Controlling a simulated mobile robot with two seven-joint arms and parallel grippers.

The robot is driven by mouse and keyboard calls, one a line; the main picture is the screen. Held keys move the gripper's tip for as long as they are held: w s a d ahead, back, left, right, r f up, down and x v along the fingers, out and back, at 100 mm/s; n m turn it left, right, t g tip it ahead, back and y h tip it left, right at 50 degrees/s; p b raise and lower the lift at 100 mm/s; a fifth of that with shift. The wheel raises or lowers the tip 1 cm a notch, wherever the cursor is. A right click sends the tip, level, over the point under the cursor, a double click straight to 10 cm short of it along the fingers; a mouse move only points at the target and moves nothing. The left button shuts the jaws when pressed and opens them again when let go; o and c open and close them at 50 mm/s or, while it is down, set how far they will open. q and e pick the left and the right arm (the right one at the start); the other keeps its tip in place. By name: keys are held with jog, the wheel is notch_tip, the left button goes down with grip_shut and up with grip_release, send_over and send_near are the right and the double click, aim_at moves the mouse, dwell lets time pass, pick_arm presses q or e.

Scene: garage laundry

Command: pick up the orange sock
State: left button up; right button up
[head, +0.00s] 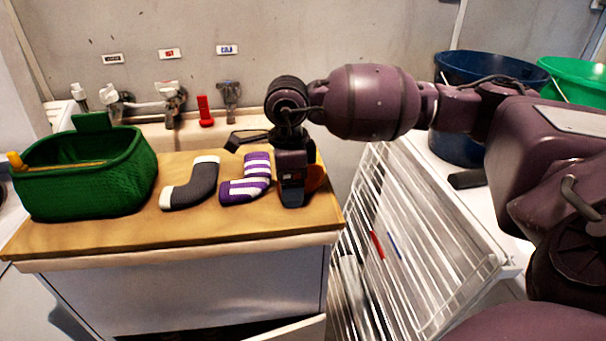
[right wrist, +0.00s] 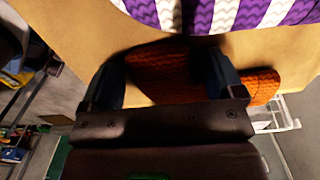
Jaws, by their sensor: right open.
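The orange sock (head: 316,177) lies at the right end of the wooden counter top, mostly hidden behind my right gripper in the head view. The right wrist view shows its knitted orange body (right wrist: 165,75) between the two dark fingers, with another part extending right past the right finger. My right gripper (head: 291,196) points down at the sock, and its fingers are apart in the right wrist view (right wrist: 163,65). I cannot tell whether they touch the sock. My left gripper is not in view.
A purple-and-white striped sock (head: 248,180) lies just left of my gripper, and a dark grey sock (head: 190,187) lies farther left. A green basket (head: 88,180) stands at the counter's left end. A white drying rack (head: 400,225) is right of the counter. Taps (head: 172,100) are behind.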

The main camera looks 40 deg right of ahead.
jog(key=shift+r, duration=0.1)
jog(key=c, duration=1)
